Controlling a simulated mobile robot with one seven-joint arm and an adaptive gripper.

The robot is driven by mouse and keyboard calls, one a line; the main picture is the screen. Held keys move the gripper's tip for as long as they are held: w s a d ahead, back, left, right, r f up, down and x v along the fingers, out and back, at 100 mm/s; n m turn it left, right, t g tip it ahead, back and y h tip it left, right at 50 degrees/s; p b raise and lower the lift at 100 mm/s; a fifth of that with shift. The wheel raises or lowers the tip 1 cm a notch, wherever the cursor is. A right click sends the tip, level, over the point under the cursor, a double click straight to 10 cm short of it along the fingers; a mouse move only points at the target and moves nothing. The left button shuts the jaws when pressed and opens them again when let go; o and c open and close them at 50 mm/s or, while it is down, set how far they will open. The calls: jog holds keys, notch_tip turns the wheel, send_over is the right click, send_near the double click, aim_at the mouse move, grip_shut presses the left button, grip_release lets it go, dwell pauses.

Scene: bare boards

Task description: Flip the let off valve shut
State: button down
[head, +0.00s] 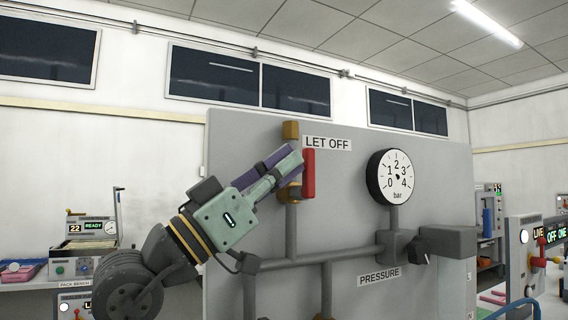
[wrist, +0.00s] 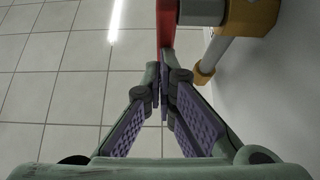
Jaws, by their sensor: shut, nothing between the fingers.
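The let-off valve has a red lever (head: 309,174) standing upright, in line with its grey vertical pipe (head: 291,217). Its brass body (head: 289,191) sits behind my fingers and is partly hidden. A LET OFF label (head: 327,144) is on the board to the right. My gripper (head: 298,157) is shut and empty, its tips close beside the upper left of the lever. In the wrist view the red lever (wrist: 166,28) lies just beyond the closed fingertips (wrist: 163,88). I cannot tell whether they touch it.
The grey board (head: 350,210) stands close behind the valve. A round gauge (head: 390,177), marked in bar, is to the right, with a PRESSURE label (head: 379,276) and a horizontal pipe (head: 335,256) below.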

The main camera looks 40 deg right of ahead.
aim_at(306, 150)
jog(key=shift+d+r+y, duration=0.1)
jog(key=shift+r+y, duration=0.05)
jog(key=shift+y, duration=0.15)
jog(key=shift+d+r+y+p, duration=0.1)
jog(key=shift+r+y+p, duration=0.15)
jog(key=shift+p, duration=0.25)
jog(key=shift+y+p+x, duration=0.25)
jog(key=shift+p+x, duration=0.5)
jog(key=shift+p, duration=0.15)
jog(key=shift+s+d+r+t+y+p, duration=0.2)
jog(key=shift+d+t+y+p, duration=0.15)
jog(key=shift+y, duration=0.35)
jog(key=shift+s+d+f+p, duration=0.1)
jog(key=shift+s+d+p, duration=0.05)
jog(key=shift+d, duration=0.4)
jog(key=shift+s+d+p, duration=0.1)
jog(key=shift+d+p, duration=0.05)
jog(key=shift+d, duration=0.5)
